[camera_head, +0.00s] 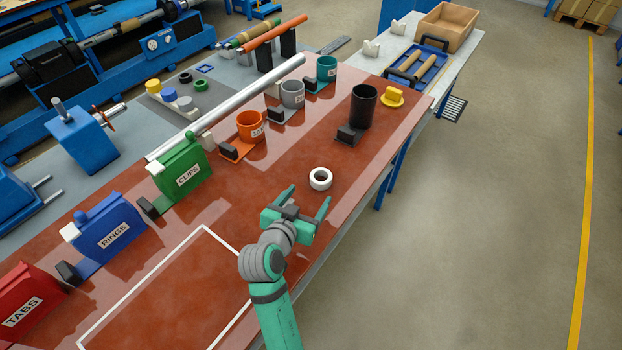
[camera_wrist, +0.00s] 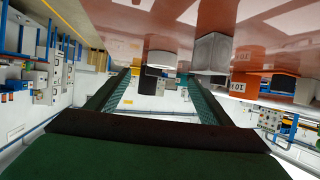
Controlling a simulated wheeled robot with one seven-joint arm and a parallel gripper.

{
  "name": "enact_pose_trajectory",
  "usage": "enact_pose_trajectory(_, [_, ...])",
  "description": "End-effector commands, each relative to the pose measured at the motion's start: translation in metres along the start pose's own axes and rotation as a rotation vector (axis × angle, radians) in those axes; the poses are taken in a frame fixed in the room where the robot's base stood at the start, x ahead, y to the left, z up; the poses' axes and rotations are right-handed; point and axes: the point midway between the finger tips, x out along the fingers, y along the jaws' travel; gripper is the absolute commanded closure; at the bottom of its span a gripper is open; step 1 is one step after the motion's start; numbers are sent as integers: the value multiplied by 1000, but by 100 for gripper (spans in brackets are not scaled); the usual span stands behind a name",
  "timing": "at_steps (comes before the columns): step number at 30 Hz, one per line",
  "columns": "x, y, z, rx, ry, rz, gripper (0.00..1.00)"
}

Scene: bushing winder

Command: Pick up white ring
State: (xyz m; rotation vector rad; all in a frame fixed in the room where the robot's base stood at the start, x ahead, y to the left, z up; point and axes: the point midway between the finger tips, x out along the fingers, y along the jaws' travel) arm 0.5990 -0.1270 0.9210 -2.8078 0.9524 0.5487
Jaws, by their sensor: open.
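The white ring (camera_head: 320,179) lies flat on the red-brown table, its dark hole facing up. My gripper (camera_head: 308,197) is open and empty, its green fingers spread wide. In the head view it appears just below the ring in the picture, with a small gap between them. In the wrist view my two fingers (camera_wrist: 160,85) reach forward with nothing between them.
An orange cup (camera_head: 250,126), a grey cup, a teal cup and a black cup (camera_head: 363,106) stand beyond the ring. Green CLIPS (camera_head: 183,172), blue RINGS (camera_head: 110,230) and red TABS (camera_head: 22,302) bins stand left. The table (camera_head: 225,210) around the ring is clear.

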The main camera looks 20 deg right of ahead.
Motion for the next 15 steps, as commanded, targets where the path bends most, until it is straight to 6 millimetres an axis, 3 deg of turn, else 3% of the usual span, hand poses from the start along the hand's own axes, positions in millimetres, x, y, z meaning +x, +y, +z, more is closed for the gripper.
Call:
enact_pose_trajectory(9, [43,1,0,0,-7,8,26])
enact_pose_trajectory(15, [57,2,0,0,-7,8,26])
